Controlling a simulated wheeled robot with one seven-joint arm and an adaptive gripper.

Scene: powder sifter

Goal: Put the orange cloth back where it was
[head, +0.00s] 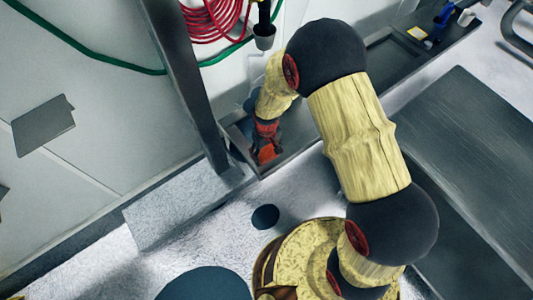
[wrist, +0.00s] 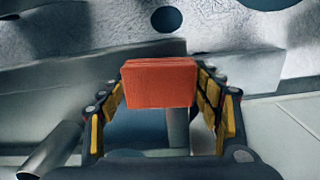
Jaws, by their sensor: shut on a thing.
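The orange cloth (wrist: 159,82) is a folded block between the two yellow-padded fingers of my gripper (wrist: 162,95) in the wrist view. The gripper is shut on it. In the head view the cloth (head: 267,153) shows small beneath my gripper (head: 266,138), over the near-left end of a grey trough (head: 245,148) along the wall. I cannot tell whether the cloth touches the trough's floor.
A grey metal post (head: 185,85) stands close to the left of my gripper. A red coiled hose (head: 208,20) and a green hose (head: 135,69) are on the wall. Blue and yellow items (head: 435,32) sit at the trough's far end. A dark tabletop (head: 470,150) is at right.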

